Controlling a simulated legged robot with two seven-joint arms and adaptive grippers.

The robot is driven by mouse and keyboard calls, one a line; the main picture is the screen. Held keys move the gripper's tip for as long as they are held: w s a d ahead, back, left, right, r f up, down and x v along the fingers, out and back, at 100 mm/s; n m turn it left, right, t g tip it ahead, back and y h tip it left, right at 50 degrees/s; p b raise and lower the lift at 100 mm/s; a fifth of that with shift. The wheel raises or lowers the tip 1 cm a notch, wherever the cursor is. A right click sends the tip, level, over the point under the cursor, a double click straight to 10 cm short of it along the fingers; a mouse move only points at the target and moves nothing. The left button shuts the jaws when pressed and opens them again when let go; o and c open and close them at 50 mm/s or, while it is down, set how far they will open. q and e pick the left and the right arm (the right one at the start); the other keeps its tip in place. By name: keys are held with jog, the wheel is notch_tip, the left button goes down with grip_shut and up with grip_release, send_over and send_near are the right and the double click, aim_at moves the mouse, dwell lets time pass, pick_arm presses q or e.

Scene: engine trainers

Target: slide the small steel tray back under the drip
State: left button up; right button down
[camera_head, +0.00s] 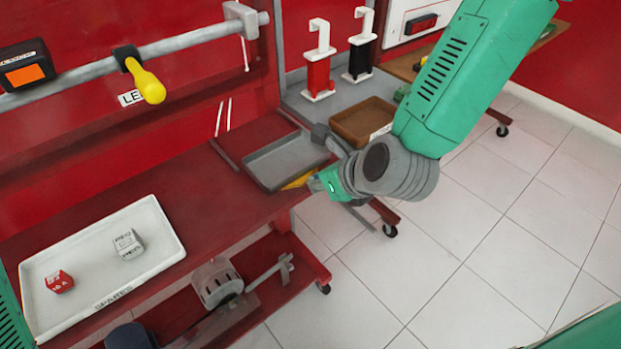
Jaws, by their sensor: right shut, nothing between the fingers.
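The small steel tray (270,171) is a shallow grey rectangle. It lies on the red bench top near the bench's right end. My right gripper (312,185) reaches in from the right and is shut and empty. It is beside the tray's near right corner; whether it touches the tray I cannot tell. A yellow piece (298,181) shows between the tray corner and the gripper; what it is I cannot tell. A dark grey fitting (325,136) shows at the tray's right edge, partly behind my wrist. No drip can be made out. My left gripper is not in view.
A white tray (75,252) with a red block (59,281) and a grey block (128,244) lies on the bench at left. A brown tray (360,119) stands behind my right wrist. A grey rail (190,39) crosses above. The bench between trays is clear.

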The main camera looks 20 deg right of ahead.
aim_at(276, 148)
jog(key=shift+w+a+r, duration=0.1)
jog(key=shift+w+a, duration=0.1)
jog(key=shift+w, duration=0.3)
jog(key=shift+w+a, duration=0.15)
jog(key=shift+w, duration=0.35)
jog(key=w+a, duration=0.1)
jog(key=w, duration=0.1)
jog(key=w+a+p, duration=0.1)
jog(key=w, duration=0.2)
jog(key=w+a+p, duration=0.1)
jog(key=w, duration=0.2)
jog(key=shift+w, duration=0.25)
jog(key=shift+w+a, duration=0.2)
jog(key=shift+w, duration=0.3)
